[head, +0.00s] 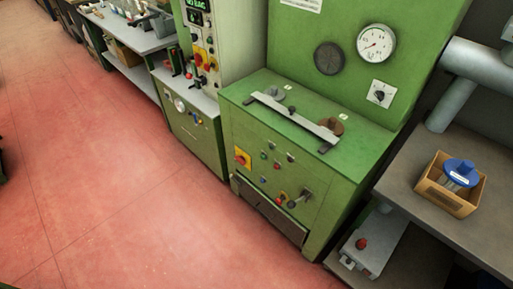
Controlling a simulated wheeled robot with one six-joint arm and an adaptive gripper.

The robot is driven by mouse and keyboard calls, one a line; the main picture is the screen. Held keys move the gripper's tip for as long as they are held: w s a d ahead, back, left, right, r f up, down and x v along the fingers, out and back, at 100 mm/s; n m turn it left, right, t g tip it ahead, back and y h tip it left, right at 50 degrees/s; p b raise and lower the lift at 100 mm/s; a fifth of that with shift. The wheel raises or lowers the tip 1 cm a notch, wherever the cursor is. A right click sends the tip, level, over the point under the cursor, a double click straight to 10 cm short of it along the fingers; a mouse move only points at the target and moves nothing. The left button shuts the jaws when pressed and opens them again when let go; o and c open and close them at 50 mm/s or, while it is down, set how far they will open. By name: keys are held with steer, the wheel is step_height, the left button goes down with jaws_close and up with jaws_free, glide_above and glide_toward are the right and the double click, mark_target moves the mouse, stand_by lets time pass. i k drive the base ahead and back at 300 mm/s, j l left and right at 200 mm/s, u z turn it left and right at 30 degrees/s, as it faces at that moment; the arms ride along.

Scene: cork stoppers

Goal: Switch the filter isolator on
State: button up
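I cannot tell from any readable label which switch is the filter isolator. A red rotary handle on a yellow plate (242,158) sits at the left of the green machine's front. A similar red and yellow switch (207,58) is on the tall control panel at the back. A dark selector knob on a white plate (380,94) is on the green upright panel, below the round dial gauge (376,44). A grey box with a red knob (362,245) is low at the right. The switch positions are too small to read. My gripper is not in view.
The green machine (335,210) stands in the middle, with a metal bar (296,117) on its top. At right, a grey bench (418,178) holds a cardboard box (450,190) with a blue-topped object. A workbench stands at the back left. The red floor (120,190) at left is clear.

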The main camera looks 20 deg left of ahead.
mark_target(240, 159)
steer(key=i+j+u, duration=0.1)
steer(key=u, duration=0.3)
steer(key=i+u, duration=0.1)
steer(key=u, duration=0.25)
steer(key=i+j+u, duration=0.1)
steer(key=u, duration=0.3)
steer(key=i+u, duration=0.15)
steer(key=i, duration=0.25)
steer(key=i+l+u, duration=0.1)
steer(key=i, duration=0.35)
steer(key=i+l+u, duration=0.15)
steer(key=i, duration=0.25)
steer(key=i+l+u, duration=0.15)
steer(key=i, duration=0.25)
